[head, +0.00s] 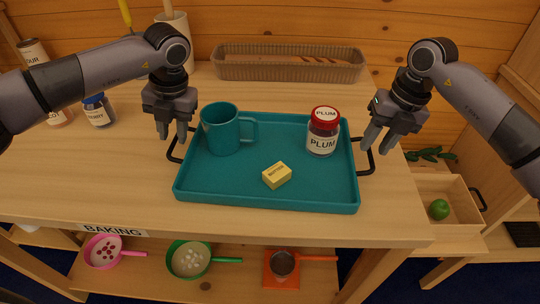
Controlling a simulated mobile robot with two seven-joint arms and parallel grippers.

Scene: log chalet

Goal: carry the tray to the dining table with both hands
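A teal tray (240,192) lies on the wooden counter, with a dark wire handle at each end. On it stand a teal mug (220,132) at the left and a plum jar (322,132) with a red lid at the right. A yellow butter block (277,175) lies towards the front. My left gripper (173,137) points down at the left handle (172,158), its fingers apart. My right gripper (379,146) is above and beside the right handle (371,160), its fingers also apart. Neither gripper visibly holds a handle.
The wooden counter (90,180) has a bread basket (290,64) at the back, and jars and a utensil crock at the left. Pans sit on the shelf below. At the right, a lower wooden box (460,213) holds a green fruit (439,209). The dining table cannot be made out.

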